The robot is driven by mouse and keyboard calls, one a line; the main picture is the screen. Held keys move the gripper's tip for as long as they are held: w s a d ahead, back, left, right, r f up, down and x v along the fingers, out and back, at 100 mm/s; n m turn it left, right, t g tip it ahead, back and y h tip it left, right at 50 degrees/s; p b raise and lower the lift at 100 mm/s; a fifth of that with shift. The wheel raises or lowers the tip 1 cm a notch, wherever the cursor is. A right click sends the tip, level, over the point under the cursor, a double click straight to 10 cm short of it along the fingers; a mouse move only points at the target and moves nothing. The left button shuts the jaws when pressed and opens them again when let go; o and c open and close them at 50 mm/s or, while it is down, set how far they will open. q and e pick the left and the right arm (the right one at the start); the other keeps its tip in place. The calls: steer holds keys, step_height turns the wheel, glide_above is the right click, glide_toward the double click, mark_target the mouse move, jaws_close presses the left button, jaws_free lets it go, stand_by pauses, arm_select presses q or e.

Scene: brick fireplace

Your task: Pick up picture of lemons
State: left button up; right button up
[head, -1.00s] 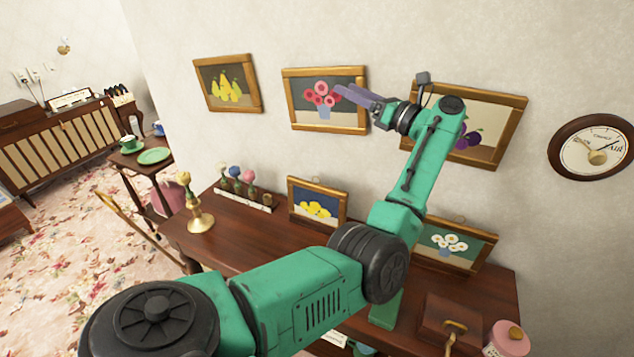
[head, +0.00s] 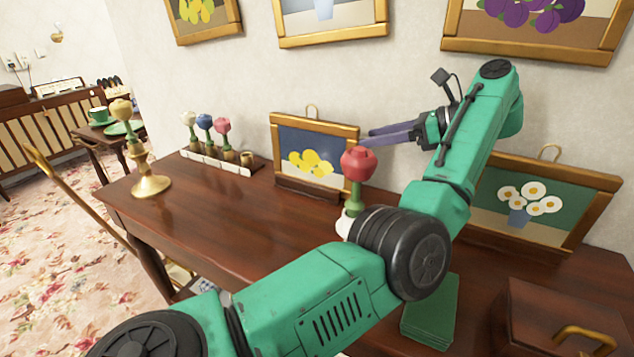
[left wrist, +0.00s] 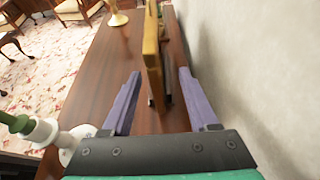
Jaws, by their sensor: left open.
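The picture of lemons (head: 311,163) has a gold frame and yellow lemons on a dark blue ground. It stands upright on a wooden stand on the desk, close to the wall. My left gripper (head: 370,136) is open at its right edge in the head view. In the left wrist view the picture shows edge-on as a gold frame (left wrist: 151,50) between the two purple fingers (left wrist: 157,88), and the fingers do not appear to touch it. The lower right of the picture is partly hidden by a red flower. My right gripper is not in view.
A red flower (head: 358,162) on a white base stands in front of the picture. The daisy picture (head: 530,205) stands to the right. A flower rack (head: 215,160) and brass candlestick (head: 150,185) are to the left. The desk's middle (head: 225,215) is clear.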

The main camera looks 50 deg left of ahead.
mark_target(347, 141)
arm_select(q)
steer(key=x, duration=0.2)
steer(key=b+x, duration=0.1)
steer(key=x, duration=0.1)
steer(key=s+b+x, duration=0.1)
steer(key=x, duration=0.2)
steer(key=shift+r, duration=0.3)
steer(key=shift+s+a, duration=0.1)
steer(key=shift+r, duration=0.1)
steer(key=shift+c, duration=0.9)
jaws_close()
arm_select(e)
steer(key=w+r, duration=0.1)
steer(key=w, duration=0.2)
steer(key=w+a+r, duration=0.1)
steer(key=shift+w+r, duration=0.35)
